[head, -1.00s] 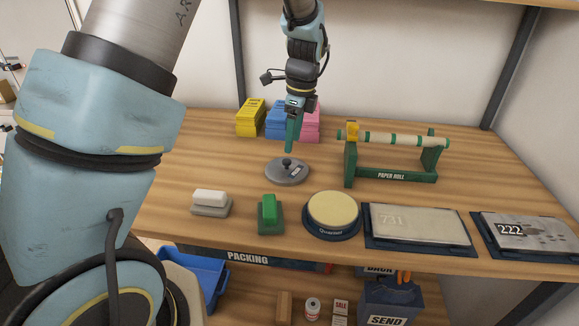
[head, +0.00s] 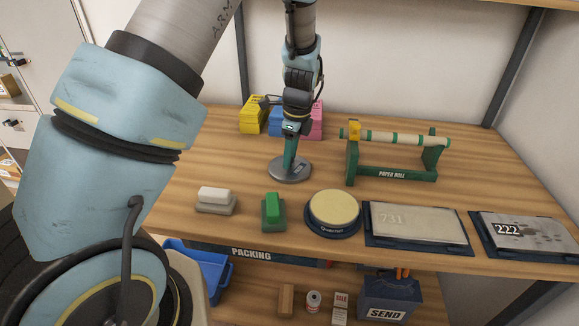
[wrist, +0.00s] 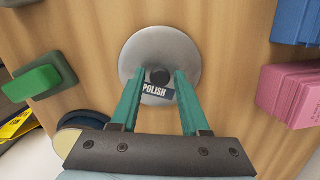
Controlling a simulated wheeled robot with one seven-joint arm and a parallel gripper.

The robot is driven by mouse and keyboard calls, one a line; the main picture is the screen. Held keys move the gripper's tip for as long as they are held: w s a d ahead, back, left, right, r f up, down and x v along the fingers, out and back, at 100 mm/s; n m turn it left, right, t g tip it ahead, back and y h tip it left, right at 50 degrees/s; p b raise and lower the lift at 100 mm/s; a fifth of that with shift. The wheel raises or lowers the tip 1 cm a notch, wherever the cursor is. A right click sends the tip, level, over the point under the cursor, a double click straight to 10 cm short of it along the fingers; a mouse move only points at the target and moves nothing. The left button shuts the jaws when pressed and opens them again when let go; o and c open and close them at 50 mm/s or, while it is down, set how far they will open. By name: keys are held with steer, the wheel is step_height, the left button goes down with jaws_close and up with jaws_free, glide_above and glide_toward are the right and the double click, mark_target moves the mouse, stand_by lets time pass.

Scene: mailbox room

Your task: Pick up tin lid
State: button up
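The tin lid (head: 302,174) is a grey round disc lying flat on the wooden table, left of the paper roll stand. In the wrist view the lid (wrist: 184,48) shows a dark central knob (wrist: 160,77) and a label reading "POLISH". My gripper (head: 289,163) is right above the lid in the head view and hides its knob. In the wrist view my gripper (wrist: 158,80) has its two green fingers apart, one on each side of the knob. I cannot tell whether the fingers touch it.
A paper roll stand (head: 392,173) is to the right. Yellow (head: 252,117), blue and pink stacks stand behind. A white-topped block (head: 216,197), a green-topped block (head: 273,211), a round pad (head: 334,209) and plates 731 (head: 415,224) and 222 (head: 528,236) line the front edge.

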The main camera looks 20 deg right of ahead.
jaws_close()
steer(key=shift+r, duration=0.1)
stand_by(0.3)
